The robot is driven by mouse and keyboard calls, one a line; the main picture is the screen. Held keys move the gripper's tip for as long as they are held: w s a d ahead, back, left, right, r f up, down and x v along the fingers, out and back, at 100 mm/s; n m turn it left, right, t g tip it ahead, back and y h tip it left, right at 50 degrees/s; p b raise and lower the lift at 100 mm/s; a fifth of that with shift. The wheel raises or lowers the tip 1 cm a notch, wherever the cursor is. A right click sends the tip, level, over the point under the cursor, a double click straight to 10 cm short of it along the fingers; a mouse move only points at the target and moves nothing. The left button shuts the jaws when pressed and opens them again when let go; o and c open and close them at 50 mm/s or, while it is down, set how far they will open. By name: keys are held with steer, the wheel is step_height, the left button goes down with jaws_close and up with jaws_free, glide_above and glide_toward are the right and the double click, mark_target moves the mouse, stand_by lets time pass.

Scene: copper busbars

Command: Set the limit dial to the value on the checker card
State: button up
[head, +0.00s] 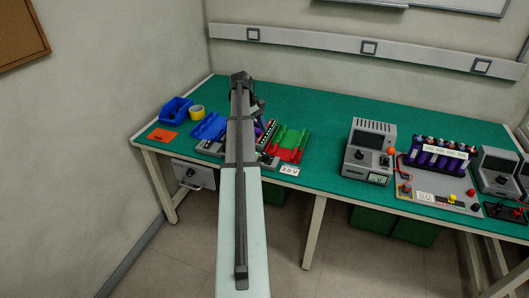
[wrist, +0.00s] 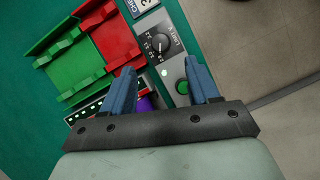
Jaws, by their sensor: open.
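The limit dial (wrist: 160,43) is a black knob with a pale pointer on a grey panel marked "LIMIT V". Its small scale numbers are too blurred to read for certain. My gripper (wrist: 159,67) is open and empty, with its two blue fingers apart near the panel and the dial beyond the fingertips. The checker card (wrist: 143,4) is cut off at the top of the wrist view. In the head view the white card (head: 289,171) on the front edge appears to read 3.0 V. My arm hides the dial and the fingertips there.
A green button (wrist: 181,87) sits on the panel between my fingers. A red tray (wrist: 107,38) and a green tray (wrist: 66,58) lie beside the panel.

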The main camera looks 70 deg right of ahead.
mark_target(265, 154)
steer(key=x, duration=1)
steer(key=c, duration=1)
steer(key=shift+c, duration=0.2)
steer(key=m+y, duration=0.1)
steer(key=m, duration=0.2)
steer(key=shift+d+t, duration=0.15)
steer(key=shift+t, duration=0.15)
steer(key=shift+m+t+y, duration=0.6)
steer(key=shift+m+t, duration=0.1)
steer(key=shift+m, duration=1.8)
